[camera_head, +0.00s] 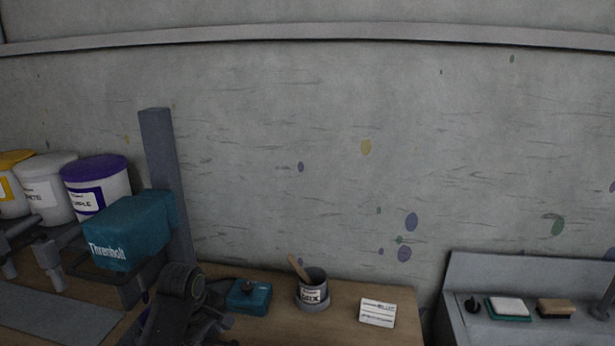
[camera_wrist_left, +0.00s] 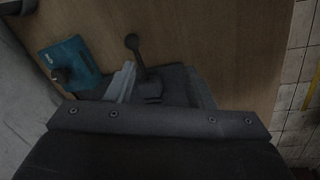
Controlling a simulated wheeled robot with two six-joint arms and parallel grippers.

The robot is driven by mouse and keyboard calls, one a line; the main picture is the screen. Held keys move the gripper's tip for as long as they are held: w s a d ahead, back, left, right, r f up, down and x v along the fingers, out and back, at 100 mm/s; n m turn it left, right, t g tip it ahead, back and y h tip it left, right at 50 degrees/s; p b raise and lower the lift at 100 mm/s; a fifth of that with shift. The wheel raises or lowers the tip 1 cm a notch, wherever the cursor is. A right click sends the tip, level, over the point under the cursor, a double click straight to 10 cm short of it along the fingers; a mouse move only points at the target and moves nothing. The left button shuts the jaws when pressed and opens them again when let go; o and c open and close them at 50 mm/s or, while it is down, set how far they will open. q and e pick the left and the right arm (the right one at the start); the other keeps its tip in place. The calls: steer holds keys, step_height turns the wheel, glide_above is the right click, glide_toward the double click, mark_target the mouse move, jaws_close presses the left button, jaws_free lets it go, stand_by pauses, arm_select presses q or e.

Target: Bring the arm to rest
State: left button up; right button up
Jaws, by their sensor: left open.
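My left arm rises from the bottom of the head view, left of the middle, as dark grey links with a round joint, in front of the wooden bench (camera_head: 345,330). My left gripper (camera_wrist_left: 160,122) fills the lower part of the left wrist view as a dark body with a screwed front edge. It is open, and nothing is seen held in it. My right arm and gripper are not in view.
Behind are several lidded buckets (camera_head: 97,187). On the bench are a teal box (camera_head: 248,297), a cup with a stick (camera_head: 312,290) and a white card (camera_head: 377,312). A grey sink unit (camera_head: 480,262) stands right.

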arm_select(q)
steer(key=s+a+f+m, duration=0.1)
steer(key=s+f, duration=0.2)
steer(key=s, duration=0.2)
steer(key=s+a+f+m, duration=0.1)
steer(key=s+f+m, duration=0.1)
steer(key=s, duration=0.3)
steer(key=s+a+f+m, duration=0.2)
steer(key=s+f, duration=0.2)
steer(key=s, duration=0.2)
steer(key=shift+f+t+y, duration=0.3)
steer(key=shift+f+y, duration=0.05)
steer(key=shift+y, duration=0.05)
steer(key=s+a+r+m+y, duration=0.2)
steer(key=s+m, duration=0.5)
steer(key=s, duration=1.2)
step_height(320, 180, down, 29)
steer(key=a+b, duration=0.2)
steer(key=a, duration=0.1)
steer(key=s+d+f+g+h+b, duration=0.1)
steer(key=s+f+b, duration=0.1)
steer(key=s+f, duration=1.3)
steer(key=shift+d+f+g, duration=0.4)
steer(key=shift+f, duration=0.25)
